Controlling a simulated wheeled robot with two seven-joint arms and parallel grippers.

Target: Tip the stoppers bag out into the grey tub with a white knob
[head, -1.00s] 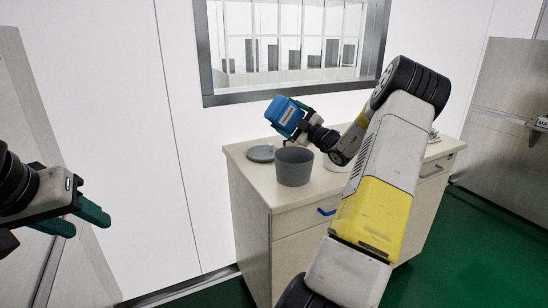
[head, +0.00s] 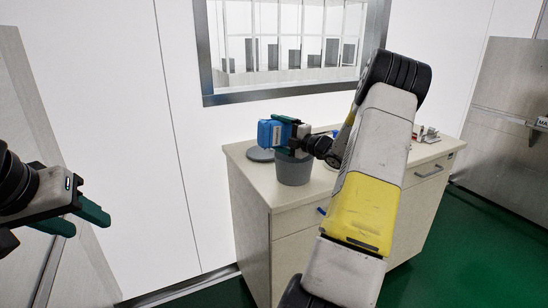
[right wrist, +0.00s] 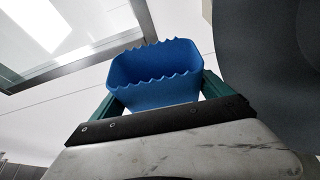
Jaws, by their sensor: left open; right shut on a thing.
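The blue stoppers bag (head: 265,134), with a pale label, is held by my right gripper (head: 284,136) at the rim of the grey tub (head: 294,171). In the right wrist view the bag (right wrist: 155,88) sits between the green fingers and shows a jagged edge. No stoppers can be made out, and the tub's inside is hidden. I cannot make out a white knob. My left gripper (head: 85,219) is open and empty, far left of the counter.
A flat grey lid (head: 260,154) lies on the counter (head: 246,172) just left of the tub. Small items (head: 430,134) stand at the counter's right end, partly behind my right arm. A wall with a window (head: 290,97) is close behind.

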